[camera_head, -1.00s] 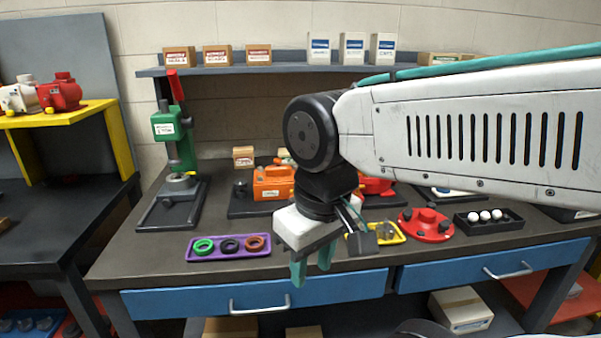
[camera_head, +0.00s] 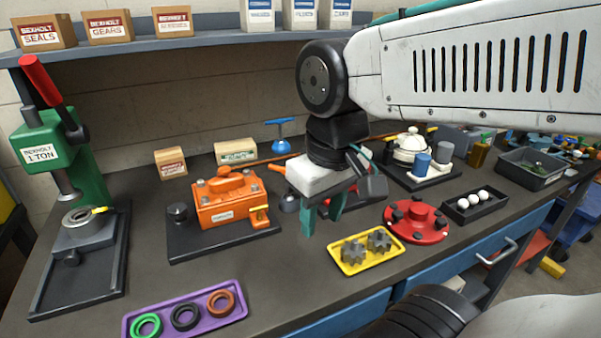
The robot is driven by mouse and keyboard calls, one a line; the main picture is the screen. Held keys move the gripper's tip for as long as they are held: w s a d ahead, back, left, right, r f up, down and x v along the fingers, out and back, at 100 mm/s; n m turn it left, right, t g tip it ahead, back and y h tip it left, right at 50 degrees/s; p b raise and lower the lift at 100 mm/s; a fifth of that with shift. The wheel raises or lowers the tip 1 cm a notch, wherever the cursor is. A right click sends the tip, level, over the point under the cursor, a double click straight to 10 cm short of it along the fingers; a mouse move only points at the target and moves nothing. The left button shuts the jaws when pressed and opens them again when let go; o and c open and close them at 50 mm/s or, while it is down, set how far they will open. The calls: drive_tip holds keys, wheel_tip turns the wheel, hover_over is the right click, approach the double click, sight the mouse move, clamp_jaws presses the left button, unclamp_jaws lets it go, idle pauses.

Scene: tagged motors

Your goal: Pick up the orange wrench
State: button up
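A long thin orange bar (camera_head: 268,160) lies at the back of the bench, running behind my gripper. It may be the orange wrench, but I cannot make out jaws, and its middle is hidden by my gripper. My gripper (camera_head: 322,211) hangs over the middle of the bench, its teal fingers pointing down and spread apart. I see nothing held between them. The gripper appears in front of the bar in the picture, apart from it.
An orange motor (camera_head: 222,205) stands left of my gripper. A yellow tray (camera_head: 342,262) with gears and a red flange (camera_head: 417,222) lie to the right. A purple tray (camera_head: 200,325) with rings is at the front left. A green press (camera_head: 85,165) stands far left.

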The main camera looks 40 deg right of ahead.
drive_tip(key=w+d+r+n, duration=0.15)
drive_tip(key=w+d, duration=0.25)
drive_tip(key=w, duration=0.9)
drive_tip(key=n+g, duration=0.1)
drive_tip(key=n, duration=0.2)
hover_over(289, 197)
wheel_tip(289, 197, down, 5)
drive_tip(key=shift+w+f, duration=0.15)
drive_tip(key=shift+w+d+f+n, duration=0.1)
drive_tip(key=shift+w+f+n, duration=0.05)
drive_tip(key=shift+f+n, duration=0.15)
wheel_tip(289, 197, down, 7)
drive_tip(key=shift+f, duration=0.2)
clamp_jaws()
